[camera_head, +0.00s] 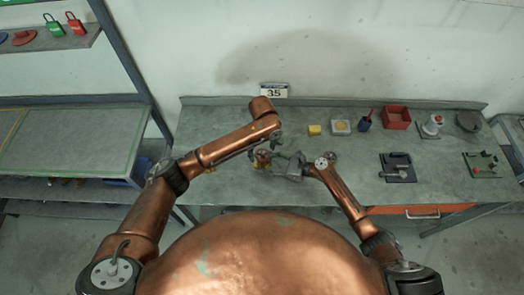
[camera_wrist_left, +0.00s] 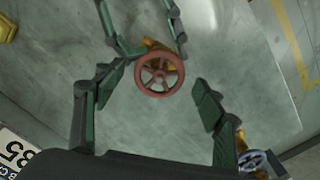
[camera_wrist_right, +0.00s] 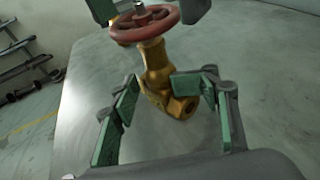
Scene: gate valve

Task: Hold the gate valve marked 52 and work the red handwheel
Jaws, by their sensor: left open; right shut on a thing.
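The brass gate valve (camera_wrist_right: 158,75) with its red handwheel (camera_wrist_right: 145,24) stands upright in the right wrist view; it shows small in the head view (camera_head: 262,160). My right gripper (camera_wrist_right: 168,92) is shut on the valve's lower body, a green-padded finger on each side. My left gripper (camera_wrist_left: 160,85) is open, its fingers spread on either side of the handwheel (camera_wrist_left: 159,74), with gaps. The left fingertips also show beside the wheel at the top of the right wrist view. I cannot read a 52 on the valve.
A sign reading 35 (camera_head: 274,91) stands at the bench's back. Another valve with a blue-grey wheel (camera_wrist_left: 254,160) is near my left gripper. A yellow block (camera_head: 314,130), red bin (camera_head: 396,117) and black plate (camera_head: 397,168) lie to the right. The left bench (camera_head: 70,140) is mostly clear.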

